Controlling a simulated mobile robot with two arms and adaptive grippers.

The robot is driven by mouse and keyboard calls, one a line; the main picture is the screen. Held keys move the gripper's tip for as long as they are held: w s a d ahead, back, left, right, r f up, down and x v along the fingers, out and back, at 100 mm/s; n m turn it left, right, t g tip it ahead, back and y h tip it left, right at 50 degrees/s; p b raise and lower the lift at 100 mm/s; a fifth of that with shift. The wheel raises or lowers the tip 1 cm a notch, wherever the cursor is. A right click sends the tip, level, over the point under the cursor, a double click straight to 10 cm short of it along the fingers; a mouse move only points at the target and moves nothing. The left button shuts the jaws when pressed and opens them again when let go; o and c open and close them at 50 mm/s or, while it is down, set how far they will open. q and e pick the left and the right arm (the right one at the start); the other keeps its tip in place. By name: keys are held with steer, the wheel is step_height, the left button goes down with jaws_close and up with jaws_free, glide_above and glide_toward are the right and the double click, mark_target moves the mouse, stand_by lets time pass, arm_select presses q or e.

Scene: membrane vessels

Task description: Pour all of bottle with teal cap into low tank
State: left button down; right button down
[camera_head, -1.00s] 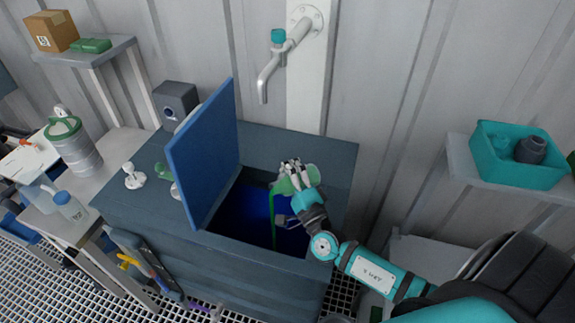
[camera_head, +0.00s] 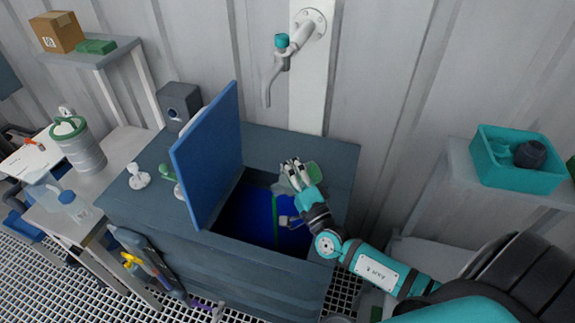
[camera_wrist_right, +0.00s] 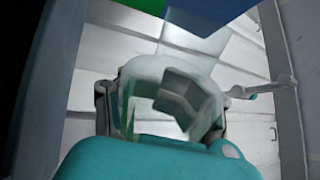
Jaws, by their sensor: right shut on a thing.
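The low tank (camera_head: 300,140) is a dark blue-grey chest. Its blue lid (camera_head: 207,155) stands raised, and its opening shows a deep blue inside. My right gripper (camera_head: 290,180) is over the right part of the opening, shut on a translucent greenish bottle (camera_head: 314,172). The bottle appears tilted and is partly hidden by the fingers. In the right wrist view the clear bottle (camera_wrist_right: 150,72) sits between the fingers. A narrow green streak (camera_head: 275,220) runs down inside the opening; I cannot tell whether it is liquid. No teal cap is visible on the bottle. My left gripper is out of view.
A tap (camera_head: 283,62) hangs on the wall behind the tank. A teal bin (camera_head: 515,178) stands on a shelf at right. At left are a banded canister (camera_head: 80,145) and a blue-capped bottle (camera_head: 73,205). Small fittings (camera_head: 138,176) stand left of the lid.

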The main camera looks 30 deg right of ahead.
steer(key=shift+r, duration=0.1)
steer(key=n, duration=0.1)
steer(key=r+n+y+p, duration=0.1)
steer(key=shift+a+n, duration=0.3)
steer(key=shift+f, duration=0.1)
steer(key=shift+a+r+n+y+p, duration=0.25)
steer(key=shift+n+p, duration=0.25)
steer(key=shift+n, duration=0.15)
steer(key=shift+a+r+n+y+p, duration=0.2)
steer(key=shift+n+p, duration=0.25)
steer(key=shift+n, duration=0.2)
stand_by(1.2)
